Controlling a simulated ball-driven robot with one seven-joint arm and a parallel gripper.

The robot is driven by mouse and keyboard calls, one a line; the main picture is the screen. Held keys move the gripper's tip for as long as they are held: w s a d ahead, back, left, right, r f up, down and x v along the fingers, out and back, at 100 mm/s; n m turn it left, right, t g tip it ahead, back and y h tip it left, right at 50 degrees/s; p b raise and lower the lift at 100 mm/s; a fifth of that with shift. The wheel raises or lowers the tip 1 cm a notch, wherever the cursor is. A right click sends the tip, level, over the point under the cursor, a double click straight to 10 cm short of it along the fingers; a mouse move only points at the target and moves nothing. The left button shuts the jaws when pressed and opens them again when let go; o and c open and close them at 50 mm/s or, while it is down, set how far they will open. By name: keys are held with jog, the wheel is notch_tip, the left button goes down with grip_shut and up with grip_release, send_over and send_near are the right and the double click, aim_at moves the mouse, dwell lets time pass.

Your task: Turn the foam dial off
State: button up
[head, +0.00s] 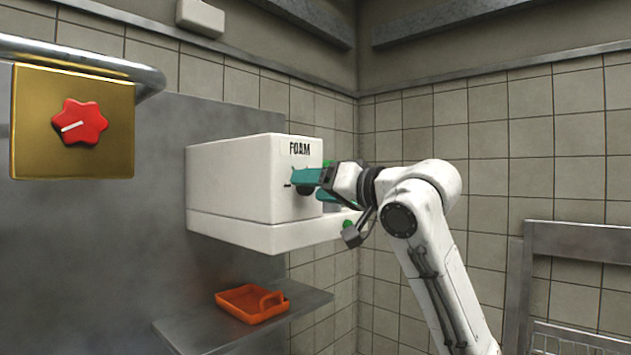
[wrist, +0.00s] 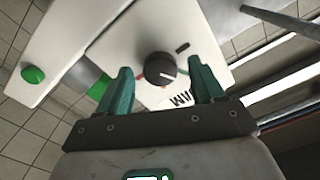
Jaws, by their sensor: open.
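The foam dial is a round black knob (wrist: 160,68) with a pale pointer line, on the white front panel of the box marked FOAM (head: 240,180). In the head view the dial (head: 306,190) is partly hidden by my gripper (head: 309,184). My gripper is open, its teal fingers on either side of the dial in the wrist view. I cannot tell whether they touch it.
A brass plate with a red knob (head: 80,123) hangs at the left under a metal rail. An orange tray (head: 245,304) lies on a metal shelf (head: 190,333) below the box. A green button (wrist: 33,74) shows on a white part in the wrist view. A metal rack (head: 580,240) stands at right.

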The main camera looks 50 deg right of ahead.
jog(key=shift+w, duration=0.25)
jog(key=c, duration=1.1)
